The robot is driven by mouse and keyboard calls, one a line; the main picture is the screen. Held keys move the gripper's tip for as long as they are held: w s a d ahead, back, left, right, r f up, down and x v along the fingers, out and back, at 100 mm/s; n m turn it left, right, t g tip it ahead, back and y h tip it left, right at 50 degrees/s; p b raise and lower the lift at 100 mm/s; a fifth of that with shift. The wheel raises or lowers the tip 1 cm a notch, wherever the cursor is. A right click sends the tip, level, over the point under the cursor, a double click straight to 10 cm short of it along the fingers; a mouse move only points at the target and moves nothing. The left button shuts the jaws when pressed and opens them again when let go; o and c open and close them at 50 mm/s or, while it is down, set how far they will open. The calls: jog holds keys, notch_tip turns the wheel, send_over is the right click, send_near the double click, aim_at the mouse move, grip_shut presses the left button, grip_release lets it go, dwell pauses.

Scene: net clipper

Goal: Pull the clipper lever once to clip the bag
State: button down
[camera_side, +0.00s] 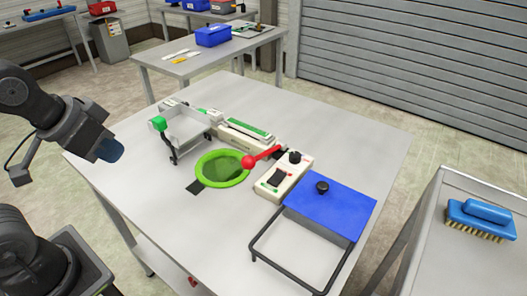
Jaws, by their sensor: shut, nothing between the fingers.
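The clipper lever (262,156) is a red arm with a round red ball at its left end. It leans out to the left from the clipper (270,195), a cream body with black parts in the middle of the table. A bright green ring (240,181) with dark green net, which looks like the bag, lies left of the clipper, beneath the lever's ball. My gripper (110,150), with a blue tip, is at the left, well apart from the lever. It is shut and holds nothing.
A grey tray-like stand with a green knob (159,124) and a long cream device (245,132) stand behind the ring. A blue plate with a black knob (345,205) and black rail is at the front right. The table's (145,205) left front is clear.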

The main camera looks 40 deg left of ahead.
dwell(0.4)
jog(key=w+d+f+n+h, duration=0.1)
jog(key=w+d+n, duration=0.2)
jog(key=w, duration=1.1)
jog(key=w+d+f+n+h, duration=0.1)
jog(key=w+d, duration=0.4)
jog(key=w, duration=1)
jog(key=shift+w+f+n+h, duration=0.25)
jog(key=shift+f+n+h, duration=0.1)
jog(key=shift+n, duration=0.55)
jog(key=shift+s+f, duration=0.45)
jog(key=shift+f, duration=0.95)
jog(key=shift+s+f, duration=0.4)
jog(key=shift+f, duration=1.05)
jog(key=shift+s+f, duration=0.45)
jog(key=shift+f, duration=0.95)
jog(key=shift+f, duration=0.1)
jog(key=shift+s+f, duration=0.15)
jog(key=shift+f, duration=0.15)
